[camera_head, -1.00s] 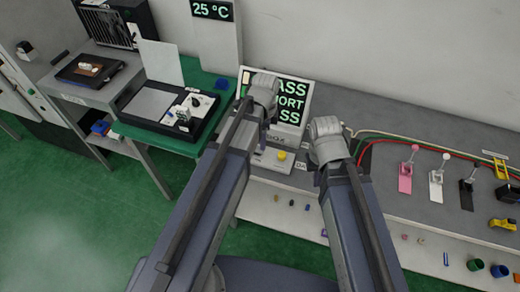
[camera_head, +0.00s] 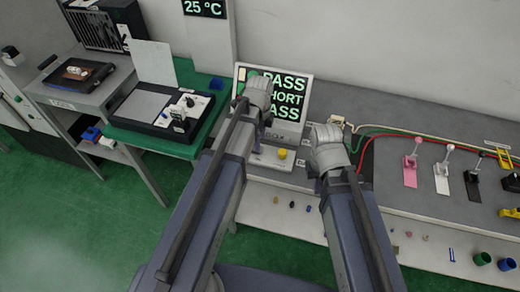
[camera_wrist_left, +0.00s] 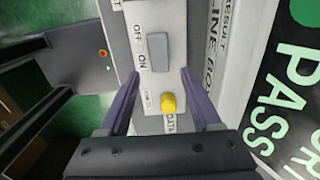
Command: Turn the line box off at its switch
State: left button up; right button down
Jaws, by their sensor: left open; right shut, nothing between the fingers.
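The line box (camera_head: 300,101) stands at the back of the bench, its screen reading PASS, SHORT, PASS in the head view. In the left wrist view its panel carries a grey rocker switch (camera_wrist_left: 157,52) beside the words OFF and ON; which way it is set I cannot tell. A yellow button (camera_wrist_left: 168,103) sits nearby on the same panel and also shows in the head view (camera_head: 282,154). My left gripper (camera_wrist_left: 160,73) is open, its fingers either side of the panel strip, with the switch just beyond the tips. My right gripper (camera_head: 313,165) is shut and empty, right of the box.
Pink, white and black levers (camera_head: 442,177) stand on the grey bench to the right, with red and green wires (camera_head: 400,135) behind them. A green table (camera_head: 193,143) with a black device stands at left. Small cups (camera_head: 482,259) sit on the lower shelf.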

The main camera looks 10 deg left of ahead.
pick_arm(q)
notch_tip(320, 180, down, 4)
jog(key=b, duration=0.2)
jog(key=shift+r+b, duration=0.2)
jog(key=shift+b, duration=0.1)
grip_shut()
dwell(0.3)
